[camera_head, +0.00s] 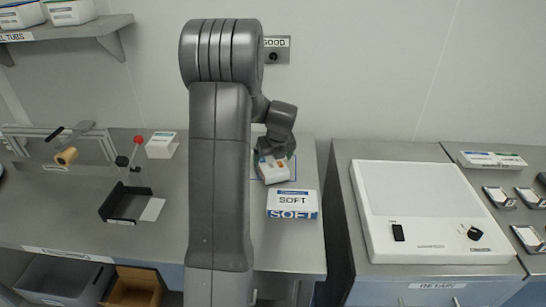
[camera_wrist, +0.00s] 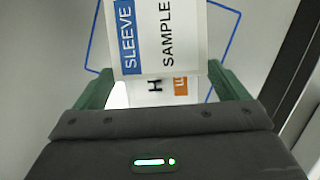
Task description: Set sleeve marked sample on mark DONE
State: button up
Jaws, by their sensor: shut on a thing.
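The sleeve marked sample (camera_wrist: 160,35) shows in the wrist view as a white piece with a blue "SLEEVE" band and the word "SAMPLE". My gripper (camera_wrist: 165,90) is shut on it, with a green finger on each side. A blue outline (camera_wrist: 92,40) is on the grey surface around and beneath the sleeve. Another white label with an orange patch (camera_wrist: 180,87) shows below the sleeve's edge. No DONE lettering is readable.
A white box marked SOFT (camera_head: 292,203) stands just in front of the sleeve. A white light panel (camera_head: 425,205) is on the right bench, past a gap. A black tray (camera_head: 124,203) and a small white box (camera_head: 161,145) are on the left. My arm hides the middle.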

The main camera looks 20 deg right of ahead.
jog(key=shift+f, duration=0.15)
jog(key=o, duration=0.6)
jog(key=shift+s+r, duration=0.15)
jog(key=shift+r, duration=0.35)
jog(key=b+v, duration=0.1)
jog(key=v, duration=1)
jog(key=shift+s+r, duration=0.1)
jog(key=shift+r, duration=0.05)
